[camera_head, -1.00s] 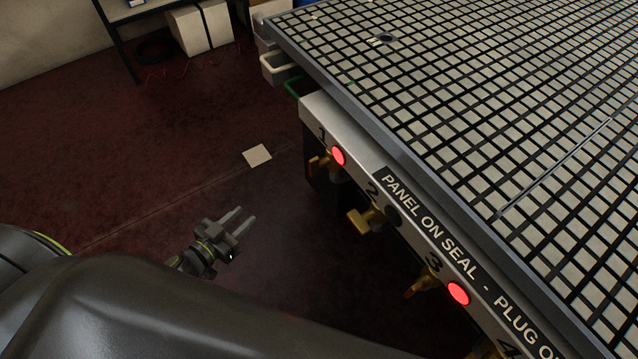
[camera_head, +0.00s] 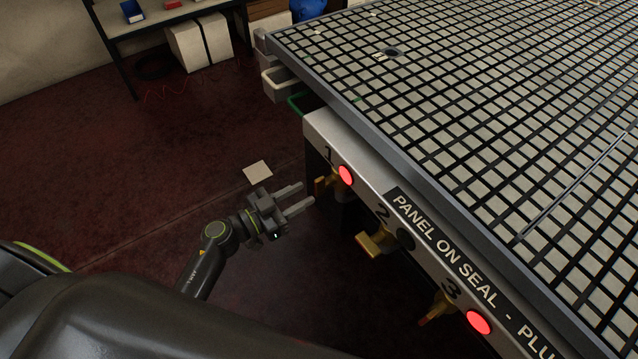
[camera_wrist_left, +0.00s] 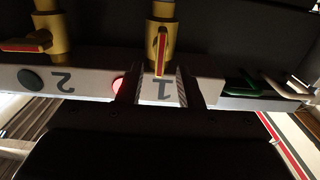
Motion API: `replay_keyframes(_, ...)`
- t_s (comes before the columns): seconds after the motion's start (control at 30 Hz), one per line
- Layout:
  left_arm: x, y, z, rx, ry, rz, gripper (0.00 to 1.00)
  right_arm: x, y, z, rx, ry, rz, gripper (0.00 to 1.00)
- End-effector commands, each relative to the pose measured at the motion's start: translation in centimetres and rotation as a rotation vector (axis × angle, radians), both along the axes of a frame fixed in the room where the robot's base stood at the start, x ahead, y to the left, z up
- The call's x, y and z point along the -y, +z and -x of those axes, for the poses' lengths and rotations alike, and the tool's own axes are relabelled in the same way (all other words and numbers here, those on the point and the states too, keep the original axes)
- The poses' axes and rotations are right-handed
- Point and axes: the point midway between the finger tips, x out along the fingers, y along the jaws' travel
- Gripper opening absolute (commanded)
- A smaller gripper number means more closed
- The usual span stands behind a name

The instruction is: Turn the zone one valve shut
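The zone one valve (camera_head: 327,183) is a brass valve under the table's front panel, below the label 1 and a lit red lamp (camera_head: 346,175). In the left wrist view the valve's red-striped lever (camera_wrist_left: 161,48) lies in line with its brass pipe. My left gripper (camera_head: 307,194) is open and empty, just left of this valve, fingers pointing at it. In the left wrist view the lever appears between the two fingertips (camera_wrist_left: 157,85), but a gap still shows in the head view. My right gripper is not in view.
The zone two valve (camera_head: 374,243) has its lever across the pipe, beside a dark lamp (camera_head: 405,239). The zone three valve (camera_head: 439,308) is nearer, by a lit red lamp (camera_head: 478,322). The grid table (camera_head: 480,110) overhangs at right.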

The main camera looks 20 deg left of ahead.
Motion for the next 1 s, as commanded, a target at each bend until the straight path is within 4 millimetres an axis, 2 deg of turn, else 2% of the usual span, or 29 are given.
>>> replay_keyframes(0.1,1.6,0.0,-2.0,0.002,0.001,0.004,0.33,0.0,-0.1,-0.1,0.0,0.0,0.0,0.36)
replay_keyframes(0.3,3.1,0.0,-4.1,0.002,0.001,0.001,0.33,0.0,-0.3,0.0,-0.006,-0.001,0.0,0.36)
replay_keyframes(0.7,3.7,0.0,-4.7,0.0,0.001,0.0,0.33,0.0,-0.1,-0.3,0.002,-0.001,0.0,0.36)
replay_keyframes(0.77,3.7,0.0,-4.7,0.0,0.001,0.0,0.28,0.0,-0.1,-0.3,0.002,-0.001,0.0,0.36)
replay_keyframes(0.97,3.6,0.0,-4.7,0.0,0.001,0.0,0.01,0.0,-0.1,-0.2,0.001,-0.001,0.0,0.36)
replay_keyframes(1.0,3.6,0.0,-4.7,0.0,0.001,0.0,0.0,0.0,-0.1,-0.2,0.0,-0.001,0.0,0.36)
